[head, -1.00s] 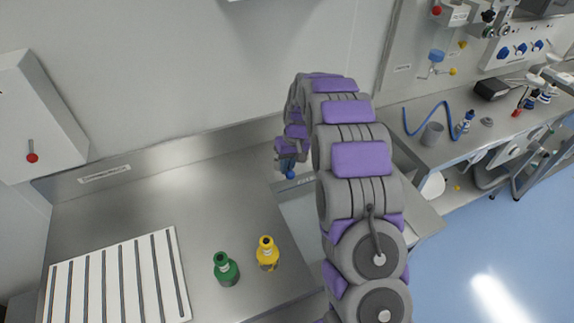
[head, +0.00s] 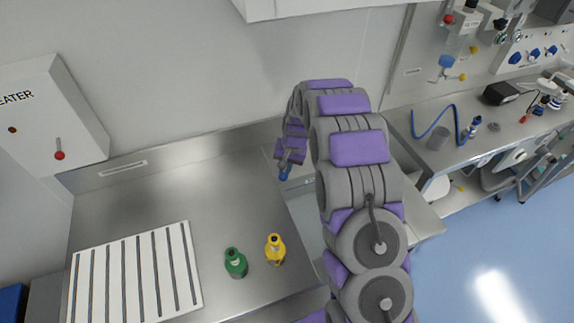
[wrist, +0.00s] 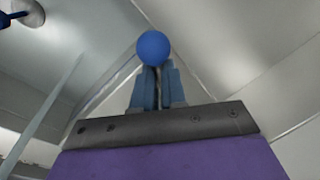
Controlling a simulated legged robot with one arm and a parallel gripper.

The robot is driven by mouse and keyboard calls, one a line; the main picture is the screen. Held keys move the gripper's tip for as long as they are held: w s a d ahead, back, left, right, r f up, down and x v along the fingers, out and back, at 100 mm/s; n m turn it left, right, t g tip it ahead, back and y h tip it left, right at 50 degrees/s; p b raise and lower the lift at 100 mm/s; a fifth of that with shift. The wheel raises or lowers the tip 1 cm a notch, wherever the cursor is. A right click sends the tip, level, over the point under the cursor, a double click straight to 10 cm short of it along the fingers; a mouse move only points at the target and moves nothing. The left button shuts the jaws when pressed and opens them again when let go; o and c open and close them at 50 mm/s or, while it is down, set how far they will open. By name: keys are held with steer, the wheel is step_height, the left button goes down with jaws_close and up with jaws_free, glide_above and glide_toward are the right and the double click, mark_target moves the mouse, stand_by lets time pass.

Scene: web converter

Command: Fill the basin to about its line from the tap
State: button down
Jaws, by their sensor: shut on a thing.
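My gripper (head: 287,163) is at the back of the steel counter, beside the wall, above the sunken basin area (head: 306,212). In the wrist view, the gripper's blue fingers (wrist: 156,80) are shut on a round blue knob (wrist: 153,47), which looks like a tap handle. The knob shows as a small blue spot in the head view (head: 284,174). My arm hides most of the basin; its fill line and any water level cannot be made out. The tap spout is not clearly visible. A pale slanting streak shows left in the wrist view; I cannot tell whether it is water.
A green bottle (head: 236,263) and a yellow bottle (head: 275,249) stand on the counter left of the basin, near a white slotted rack (head: 135,275). A wall heater box (head: 50,115) is at left.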

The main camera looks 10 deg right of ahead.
steer(key=c, duration=1.2)
jaws_free()
steer(key=d+r, duration=0.1)
steer(key=r, duration=0.4)
steer(key=d+r+p, duration=0.1)
steer(key=r, duration=0.5)
steer(key=s+d+r, duration=0.1)
steer(key=r, duration=0.5)
steer(key=shift+d+p, duration=0.1)
steer(key=shift+p, duration=0.2)
